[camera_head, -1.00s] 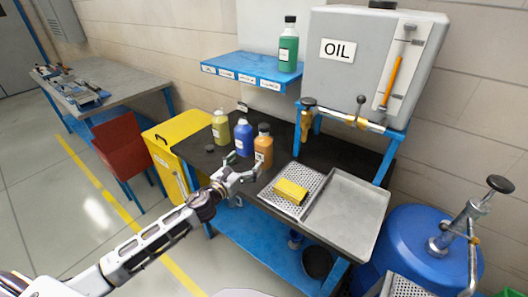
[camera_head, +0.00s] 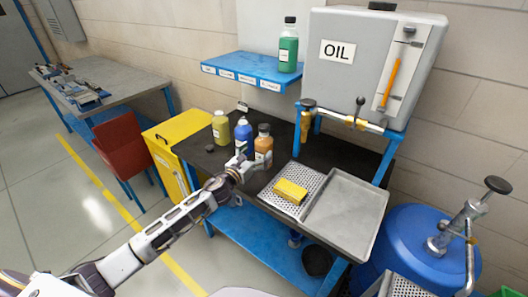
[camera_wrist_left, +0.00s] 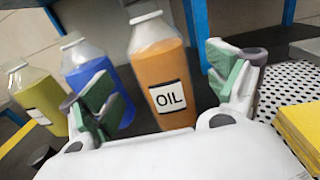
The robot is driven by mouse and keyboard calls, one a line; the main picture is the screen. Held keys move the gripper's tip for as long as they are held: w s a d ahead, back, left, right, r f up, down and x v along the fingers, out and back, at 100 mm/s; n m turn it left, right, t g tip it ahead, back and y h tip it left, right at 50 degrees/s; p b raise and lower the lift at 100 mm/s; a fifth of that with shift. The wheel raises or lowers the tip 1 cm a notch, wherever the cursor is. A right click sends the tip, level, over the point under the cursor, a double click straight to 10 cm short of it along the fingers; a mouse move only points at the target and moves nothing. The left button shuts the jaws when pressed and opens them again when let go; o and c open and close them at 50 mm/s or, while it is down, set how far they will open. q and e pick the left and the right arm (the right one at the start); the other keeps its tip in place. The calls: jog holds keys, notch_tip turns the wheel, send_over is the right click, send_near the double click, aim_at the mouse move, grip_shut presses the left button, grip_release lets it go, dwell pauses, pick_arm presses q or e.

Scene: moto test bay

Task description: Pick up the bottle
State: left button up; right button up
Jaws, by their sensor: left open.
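In the left wrist view the orange bottle (camera_wrist_left: 165,80) lies between the fingertips, with gaps on both sides. My left gripper (camera_head: 253,160) is open and empty, in front of the bottle; how deep the bottle sits between the fingers I cannot tell. A blue bottle (camera_head: 243,132) and a yellow-green bottle (camera_head: 220,128) stand to its left. The left finger overlaps the blue bottle (camera_wrist_left: 88,68) in the wrist view. My right gripper is not in view.
A perforated tray (camera_head: 268,193) with a yellow block (camera_head: 290,191) and a grey metal tray (camera_head: 345,212) are to the right. A blue shelf (camera_head: 250,69) holds a green bottle (camera_head: 288,45). A grey OIL tank (camera_head: 365,65) with taps stands behind. A dark round object (camera_head: 209,147) lies left.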

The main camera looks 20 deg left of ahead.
aim_at(264, 125)
pick_arm(q)
jog(key=shift+w, duration=0.25)
jog(key=shift+w+d, duration=0.1)
jog(key=shift+w, duration=0.15)
jog(key=shift+p+x, duration=0.3)
jog(key=shift+x, duration=0.75)
jog(key=shift+w+d+r, duration=0.1)
jog(key=shift+w+d, duration=0.2)
jog(key=shift+w, duration=0.4)
jog(key=shift+w+d, duration=0.1)
jog(key=shift+w, duration=0.45)
jog(key=c, duration=1.5)
jog(key=shift+r, duration=0.8)
notch_tip(264, 125, up, 7)
jog(key=shift+f+p, duration=0.15)
jog(key=shift+p, duration=0.8)
jog(key=shift+r, duration=0.9)
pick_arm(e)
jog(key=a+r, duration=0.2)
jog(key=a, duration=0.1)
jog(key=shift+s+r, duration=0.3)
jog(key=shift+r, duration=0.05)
